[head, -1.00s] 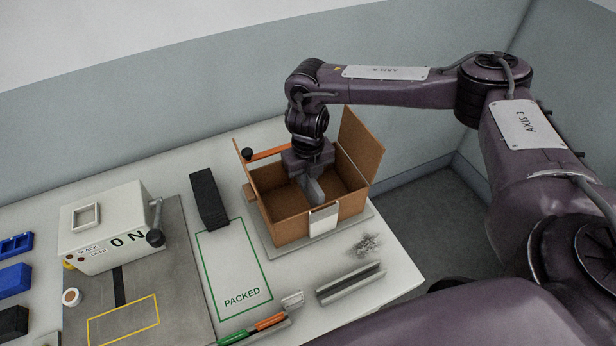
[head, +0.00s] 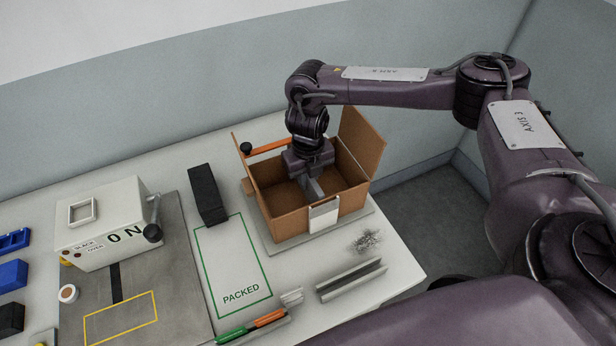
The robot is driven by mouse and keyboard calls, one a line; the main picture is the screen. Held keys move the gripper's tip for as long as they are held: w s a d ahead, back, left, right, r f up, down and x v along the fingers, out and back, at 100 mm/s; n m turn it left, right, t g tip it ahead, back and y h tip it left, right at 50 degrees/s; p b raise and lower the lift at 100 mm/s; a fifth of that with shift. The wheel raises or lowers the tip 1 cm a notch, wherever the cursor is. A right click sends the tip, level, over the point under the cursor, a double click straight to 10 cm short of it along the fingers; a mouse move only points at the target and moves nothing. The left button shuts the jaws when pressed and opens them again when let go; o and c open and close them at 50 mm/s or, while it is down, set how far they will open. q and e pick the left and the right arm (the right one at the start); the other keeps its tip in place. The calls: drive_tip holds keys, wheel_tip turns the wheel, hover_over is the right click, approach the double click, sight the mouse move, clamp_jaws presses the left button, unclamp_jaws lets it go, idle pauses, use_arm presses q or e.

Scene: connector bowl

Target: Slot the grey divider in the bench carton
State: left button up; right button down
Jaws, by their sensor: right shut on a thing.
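The open brown carton (head: 285,226) sits on a pale grey plate on the bench, flaps raised at left and right and a white label on its front wall. My right gripper (head: 315,190) reaches down into the carton's opening from above. It is shut on a grey piece, which I take to be the divider. Little of that piece shows apart from the jaws, and its lower end is hidden. I cannot tell whether it sits in a slot or touches the carton floor. My left gripper is out of view.
An orange bar with a black knob (head: 246,149) lies at the carton's back left. Left stand a dark block (head: 207,194), a green PACKED outline and a white lever box (head: 105,225). In front lie a metal channel (head: 351,281), grey shavings (head: 366,240) and orange and green tools.

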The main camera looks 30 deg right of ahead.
drive_tip(key=shift+f+b, duration=0.65)
drive_tip(key=shift+f, duration=0.35)
drive_tip(key=c, duration=1.3)
unclamp_jaws()
drive_tip(key=shift+c, duration=0.2)
drive_tip(key=shift+r, duration=0.1)
drive_tip(key=shift+r, duration=0.25)
wheel_tip(320, 180, up, 6)
drive_tip(key=shift+f+b, duration=0.15)
drive_tip(key=shift+b, duration=0.35)
drive_tip(key=shift+r, duration=0.8)
